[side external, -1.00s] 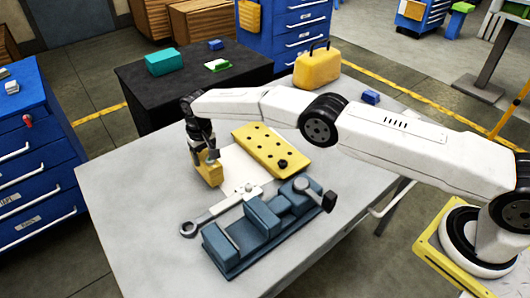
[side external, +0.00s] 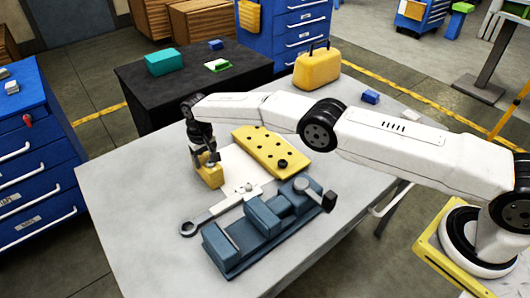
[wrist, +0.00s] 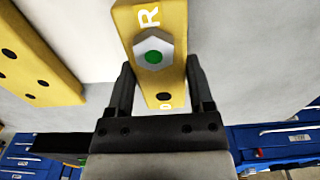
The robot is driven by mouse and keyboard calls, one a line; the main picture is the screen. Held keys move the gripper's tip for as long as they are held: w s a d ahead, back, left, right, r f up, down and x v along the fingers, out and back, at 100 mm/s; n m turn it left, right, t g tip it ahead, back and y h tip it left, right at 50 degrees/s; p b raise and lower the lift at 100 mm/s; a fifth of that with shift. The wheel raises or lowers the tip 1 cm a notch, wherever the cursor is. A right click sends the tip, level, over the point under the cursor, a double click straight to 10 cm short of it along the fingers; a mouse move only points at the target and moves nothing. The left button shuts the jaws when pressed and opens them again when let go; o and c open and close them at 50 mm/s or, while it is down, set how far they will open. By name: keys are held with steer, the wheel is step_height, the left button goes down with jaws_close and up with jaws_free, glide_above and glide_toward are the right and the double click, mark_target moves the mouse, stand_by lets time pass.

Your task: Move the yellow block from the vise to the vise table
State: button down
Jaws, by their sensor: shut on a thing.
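The yellow block (side external: 210,175) is between the fingers of my gripper (side external: 205,158), on the table's far left part. My gripper is shut on it. In the wrist view the yellow block (wrist: 165,20) carries white letters and a hex nut with a green centre, with one finger of my gripper (wrist: 159,72) on each side. The block is at or just above the table top; I cannot tell if it touches. The blue-grey vise (side external: 262,228) stands nearer the camera, with no yellow block in it. The vise table (side external: 130,215) is light grey.
A yellow plate with holes (side external: 272,150) lies right of the block. A grey wrench-like tool (side external: 212,213) lies between block and vise. A yellow case (side external: 317,70) and a small blue block (side external: 371,97) are at the back. The table's left part is clear.

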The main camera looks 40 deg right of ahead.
jaws_free()
steer(key=shift+r, duration=3.95)
steer(key=shift+d, duration=0.1)
